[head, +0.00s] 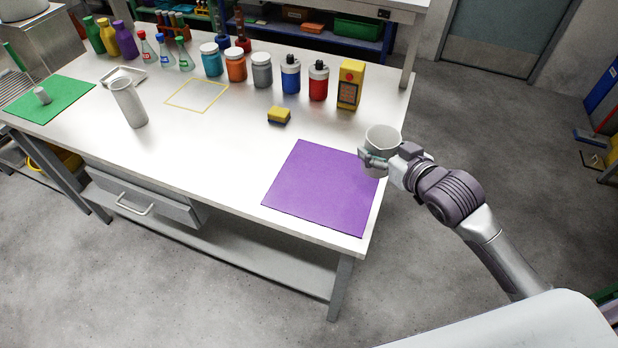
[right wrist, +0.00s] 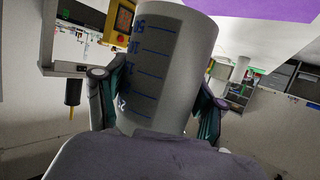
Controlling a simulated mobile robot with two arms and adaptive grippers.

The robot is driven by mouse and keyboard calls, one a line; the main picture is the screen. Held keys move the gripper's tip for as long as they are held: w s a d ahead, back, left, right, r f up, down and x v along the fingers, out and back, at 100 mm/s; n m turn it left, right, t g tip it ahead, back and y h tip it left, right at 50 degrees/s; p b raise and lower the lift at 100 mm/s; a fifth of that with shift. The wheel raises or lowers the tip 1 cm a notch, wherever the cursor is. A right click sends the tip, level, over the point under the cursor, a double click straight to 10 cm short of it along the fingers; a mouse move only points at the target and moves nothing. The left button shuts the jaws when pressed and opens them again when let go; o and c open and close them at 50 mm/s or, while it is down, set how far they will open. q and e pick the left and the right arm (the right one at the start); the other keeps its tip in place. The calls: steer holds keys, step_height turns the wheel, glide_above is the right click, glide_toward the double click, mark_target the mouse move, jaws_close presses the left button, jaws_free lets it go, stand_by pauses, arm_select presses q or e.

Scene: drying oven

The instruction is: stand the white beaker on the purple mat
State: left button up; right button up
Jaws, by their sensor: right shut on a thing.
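The white beaker (head: 382,137) is held upright by my right gripper (head: 374,160) at the right edge of the table. In the right wrist view the beaker (right wrist: 165,60) shows blue graduation marks, and the two fingers of the gripper (right wrist: 158,105) close on its sides. The purple mat (head: 320,187) lies flat and bare at the table's front right corner. The beaker appears over or just beside the mat's right edge; its height above the table is hard to tell. A corner of the mat (right wrist: 260,8) also shows in the right wrist view. My left gripper is not in view.
Several jars and bottles and a yellow box (head: 349,85) line the back. A tall grey-white cylinder (head: 128,103) stands left, near a green mat (head: 62,100).

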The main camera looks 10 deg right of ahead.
steer(key=shift+w+a+f, duration=0.3)
steer(key=shift+a, duration=0.35)
steer(key=shift+w+a+f, duration=0.25)
steer(key=shift+a, duration=0.35)
steer(key=w+a+f, duration=0.2)
steer(key=a+f, duration=0.1)
steer(key=w+a+f, duration=0.3)
steer(key=shift+w+a+p, duration=0.35)
steer(key=shift+a, duration=0.05)
step_height(320, 180, down, 4)
steer(key=shift+r, duration=0.1)
steer(key=o, duration=1.1)
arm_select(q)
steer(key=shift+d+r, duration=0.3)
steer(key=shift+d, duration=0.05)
